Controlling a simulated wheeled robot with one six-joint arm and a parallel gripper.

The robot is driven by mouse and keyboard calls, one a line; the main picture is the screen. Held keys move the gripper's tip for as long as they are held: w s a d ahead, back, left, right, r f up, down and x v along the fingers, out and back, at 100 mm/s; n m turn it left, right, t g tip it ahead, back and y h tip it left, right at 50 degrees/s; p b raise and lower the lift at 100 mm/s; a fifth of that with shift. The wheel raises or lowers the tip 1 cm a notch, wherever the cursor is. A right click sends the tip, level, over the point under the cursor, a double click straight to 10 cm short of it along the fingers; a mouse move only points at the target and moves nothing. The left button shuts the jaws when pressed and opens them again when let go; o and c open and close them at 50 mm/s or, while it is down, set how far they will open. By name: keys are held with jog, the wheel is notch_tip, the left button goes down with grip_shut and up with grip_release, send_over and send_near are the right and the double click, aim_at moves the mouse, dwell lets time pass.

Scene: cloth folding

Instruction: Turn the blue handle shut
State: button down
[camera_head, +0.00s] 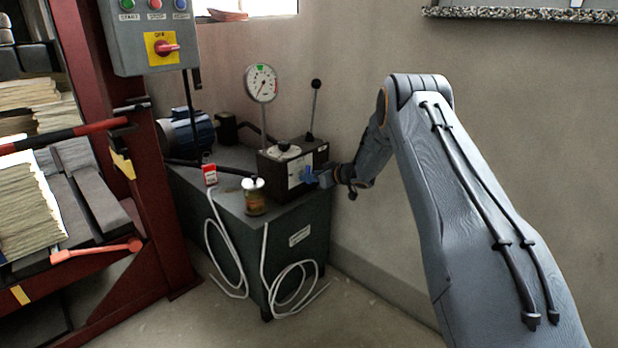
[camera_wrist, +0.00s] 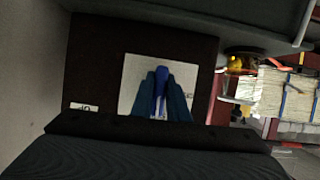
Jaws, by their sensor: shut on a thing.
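The blue handle (camera_head: 308,175) is on the front of a dark valve box (camera_head: 270,166) that stands on a grey-green cabinet. A white plate (camera_head: 296,170) lies behind the handle. My gripper (camera_head: 325,177) reaches the handle from the right. In the wrist view the blue handle (camera_wrist: 160,88) stands between my two fingers (camera_wrist: 160,95), which are shut on it. The white plate (camera_wrist: 133,72) shows around them. The fingers hide part of the handle, and I cannot tell its exact turn angle.
A jar (camera_head: 254,200), a small red-and-white box (camera_head: 209,174) and a pressure gauge (camera_head: 261,84) are on the cabinet (camera_head: 290,262). A black lever (camera_head: 314,108) rises behind the valve box. A red press frame (camera_head: 120,150) stands left. The wall is close on the right.

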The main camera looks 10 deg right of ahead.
dwell(0.6)
jog(key=c, duration=1.7)
grip_release()
jog(key=shift+p+v, duration=0.45)
jog(key=shift+v, duration=3.45)
